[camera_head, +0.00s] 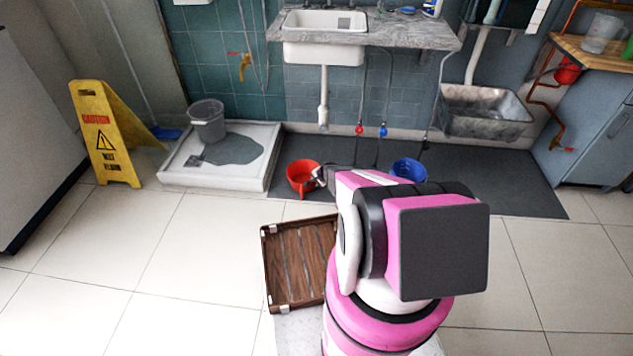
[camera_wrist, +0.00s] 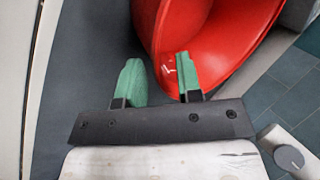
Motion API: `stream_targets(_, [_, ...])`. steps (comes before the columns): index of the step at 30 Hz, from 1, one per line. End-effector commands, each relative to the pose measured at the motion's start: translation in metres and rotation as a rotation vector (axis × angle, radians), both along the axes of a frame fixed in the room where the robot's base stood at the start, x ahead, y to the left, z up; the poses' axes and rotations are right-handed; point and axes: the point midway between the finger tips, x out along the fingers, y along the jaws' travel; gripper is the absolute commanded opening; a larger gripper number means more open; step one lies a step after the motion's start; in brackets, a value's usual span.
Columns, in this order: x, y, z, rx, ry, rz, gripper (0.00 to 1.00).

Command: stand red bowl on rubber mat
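The red bowl (camera_head: 301,180) is at the front edge of the dark rubber mat (camera_head: 500,182) in the head view. Its opening faces up; whether its base sits flat I cannot tell. My gripper (camera_head: 322,176) is at the bowl's right rim, partly hidden by my arm. In the wrist view, the two green fingertips of my gripper (camera_wrist: 157,82) are apart. The right fingertip overlaps the red bowl (camera_wrist: 225,50), and the left one is just outside its wall over dark grey. A gap shows between the fingers; no firm hold is visible.
A blue bowl (camera_head: 408,169) is on the mat, right of the red one. A wooden crate (camera_head: 268,275) lies in front. A shower tray (camera_head: 262,172) with a grey bucket (camera_head: 207,120) and a yellow caution sign (camera_head: 108,135) are left. The right part of the mat is clear.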

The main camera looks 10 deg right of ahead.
Motion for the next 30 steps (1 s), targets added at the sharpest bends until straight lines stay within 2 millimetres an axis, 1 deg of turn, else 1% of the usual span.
stream_targets(5, [0.000,0.000,0.003,0.000,0.000,0.000,0.33])
stream_targets(8, [-0.004,-0.002,0.009,-0.001,0.000,-0.001,0.33])
stream_targets(11, [-0.010,-0.004,0.019,0.000,-0.001,-0.001,0.33])
stream_targets(14, [-0.018,-0.008,0.032,0.000,-0.001,-0.001,0.33])
stream_targets(21, [-0.042,-0.019,0.073,0.000,0.000,-0.001,0.33])
stream_targets(25, [-0.052,-0.025,0.092,0.000,0.000,-0.001,0.33])
stream_targets(29, [-0.059,-0.026,0.106,-0.003,0.001,0.008,0.33])
stream_targets(30, [-0.063,-0.024,0.114,-0.008,0.003,0.023,0.33])
